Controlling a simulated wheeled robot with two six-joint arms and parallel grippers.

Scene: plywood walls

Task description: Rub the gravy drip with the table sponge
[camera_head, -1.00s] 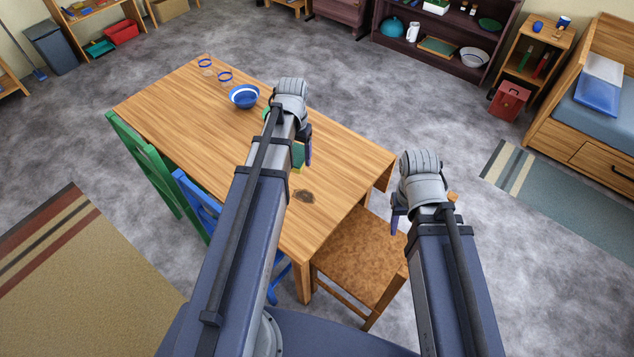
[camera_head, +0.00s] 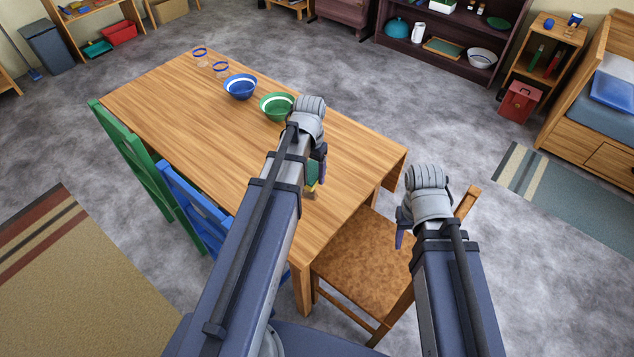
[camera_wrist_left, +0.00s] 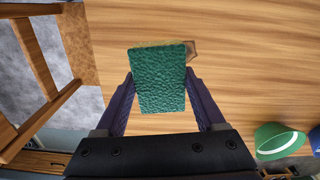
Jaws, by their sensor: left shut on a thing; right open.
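The table sponge, green on its broad face, is held in my left gripper (camera_head: 317,172). In the head view a bit of the sponge (camera_head: 312,172) shows beside the arm. In the left wrist view the sponge (camera_wrist_left: 158,80) sits between the two fingers, close over the table top. The gravy drip shows as a faint brown edge (camera_wrist_left: 193,48) at the sponge's far right corner. The rest of it is hidden by the sponge. I cannot tell whether the sponge touches the wood. My right gripper (camera_head: 402,228) is open and empty, above the chair beside the table.
The wooden table (camera_head: 180,120) holds a green bowl (camera_head: 277,107), a blue bowl (camera_head: 240,87) and two blue-rimmed glasses (camera_head: 220,68) towards its far end. A wooden chair (camera_head: 362,255) stands at the near right end. Green (camera_head: 135,155) and blue (camera_head: 195,205) chairs line the left side.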

